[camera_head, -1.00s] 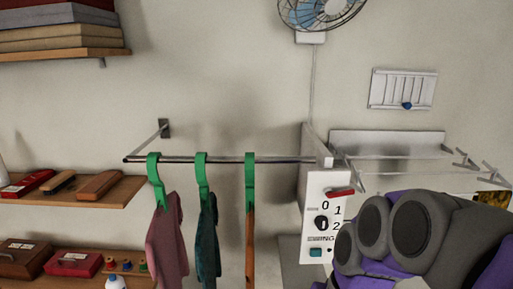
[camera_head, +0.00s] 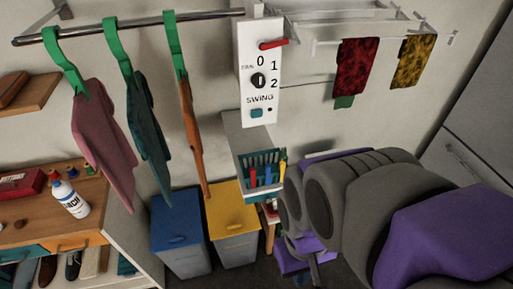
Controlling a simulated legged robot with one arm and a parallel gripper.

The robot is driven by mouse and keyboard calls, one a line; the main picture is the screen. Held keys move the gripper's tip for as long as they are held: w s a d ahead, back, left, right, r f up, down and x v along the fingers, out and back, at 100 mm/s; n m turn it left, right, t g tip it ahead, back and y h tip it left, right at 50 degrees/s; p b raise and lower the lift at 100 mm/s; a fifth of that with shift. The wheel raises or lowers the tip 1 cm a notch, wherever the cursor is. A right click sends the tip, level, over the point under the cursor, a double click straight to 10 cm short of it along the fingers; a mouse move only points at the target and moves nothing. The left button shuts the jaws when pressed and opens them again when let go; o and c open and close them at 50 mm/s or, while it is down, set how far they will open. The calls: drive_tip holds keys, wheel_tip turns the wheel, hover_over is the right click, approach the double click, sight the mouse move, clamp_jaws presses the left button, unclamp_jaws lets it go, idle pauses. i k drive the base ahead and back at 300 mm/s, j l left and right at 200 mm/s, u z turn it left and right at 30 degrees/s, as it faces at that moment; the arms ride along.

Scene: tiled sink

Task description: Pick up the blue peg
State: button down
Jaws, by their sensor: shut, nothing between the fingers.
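The basket is on the white unit below the switch panel. The bulky grey and purple parts at the right are my arm. My gripper (camera_head: 315,268) seems to be the small end at the arm's lower tip, below and to the right of the basket. It is shut and empty, apart from the blue peg. Its fingers are small and partly hidden by the arm.
A switch panel (camera_head: 259,70) rises above the basket. A blue bin (camera_head: 180,235) and a yellow bin (camera_head: 232,220) stand below. A white bottle (camera_head: 70,198) stands on the left cabinet.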

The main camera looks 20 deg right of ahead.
sight(267, 169)
drive_tip(key=z, duration=1.4)
drive_tip(key=j+u, duration=0.2)
drive_tip(key=u, duration=0.25)
drive_tip(key=k+j+u, duration=0.1)
drive_tip(key=j+u, duration=0.15)
drive_tip(key=u, duration=0.2)
drive_tip(key=j+z, duration=0.15)
drive_tip(key=z, duration=0.5)
